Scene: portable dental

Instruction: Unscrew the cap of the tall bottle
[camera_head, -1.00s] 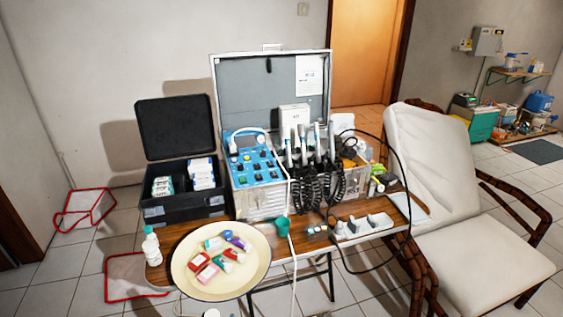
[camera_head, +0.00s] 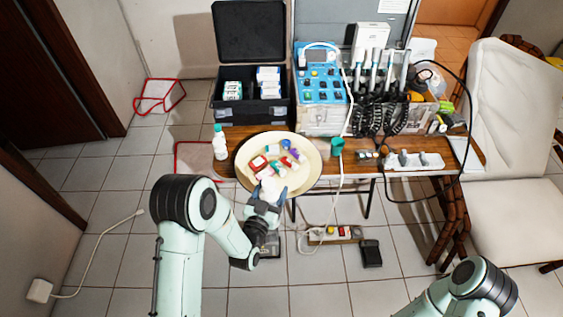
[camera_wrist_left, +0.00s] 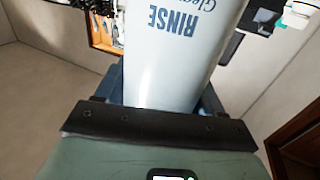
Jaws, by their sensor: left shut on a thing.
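My left gripper (camera_head: 266,205) is in front of the round cream plate (camera_head: 245,172) and is shut on a white bottle (camera_head: 271,187). In the left wrist view this bottle (camera_wrist_left: 180,60) is large, white and marked "RINSE", with its lower part between the fingers (camera_wrist_left: 160,95). Its top is outside that view, and its cap cannot be made out in the head view. My right gripper is out of view; only part of that arm shows at the lower right.
The plate holds several small coloured containers. A black case (camera_head: 252,112) and a blue control unit (camera_head: 321,88) stand behind. A green cup (camera_head: 337,146) and hanging white cable are right of the plate. A power strip (camera_head: 336,235) lies on the floor.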

